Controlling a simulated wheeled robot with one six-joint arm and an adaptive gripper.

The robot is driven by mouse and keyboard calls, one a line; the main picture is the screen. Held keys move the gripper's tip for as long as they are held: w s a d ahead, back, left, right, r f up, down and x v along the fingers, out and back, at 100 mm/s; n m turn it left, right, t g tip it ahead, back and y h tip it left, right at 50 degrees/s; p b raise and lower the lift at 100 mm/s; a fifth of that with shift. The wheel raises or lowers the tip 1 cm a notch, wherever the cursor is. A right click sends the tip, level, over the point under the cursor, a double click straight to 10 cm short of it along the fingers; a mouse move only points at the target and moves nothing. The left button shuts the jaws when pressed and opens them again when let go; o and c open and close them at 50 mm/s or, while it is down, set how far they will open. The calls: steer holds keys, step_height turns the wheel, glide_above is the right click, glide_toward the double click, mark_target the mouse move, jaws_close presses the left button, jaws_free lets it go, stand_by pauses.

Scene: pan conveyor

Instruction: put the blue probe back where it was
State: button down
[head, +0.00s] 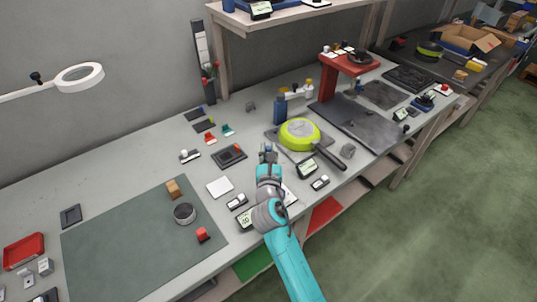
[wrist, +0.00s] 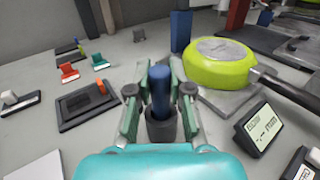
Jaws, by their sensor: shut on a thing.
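My gripper (wrist: 159,108) is shut on the blue probe (wrist: 161,86), which stands upright between the two fingers in the wrist view. A dark grey cylindrical part (wrist: 161,127) sits around or under the probe's lower end. I cannot tell whether it is a holder or part of the probe. In the head view my gripper (head: 268,156) is over the bench, between a black square block and the pan, and hides most of the probe. The lime-green pan (head: 300,133) lies to the right, and also shows in the wrist view (wrist: 218,62).
The black square block (wrist: 87,107) with an orange knob is left of my gripper. A display unit (wrist: 262,129) and the pan's dark handle (wrist: 288,92) are at right. A blue post (wrist: 180,31) stands behind. Red and green clips (wrist: 69,72) lie back left.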

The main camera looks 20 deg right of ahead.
steer(key=shift+f, duration=0.8)
steer(key=shift+f, duration=0.1)
steer(key=c, duration=1.1)
jaws_free()
steer(key=v, duration=1.2)
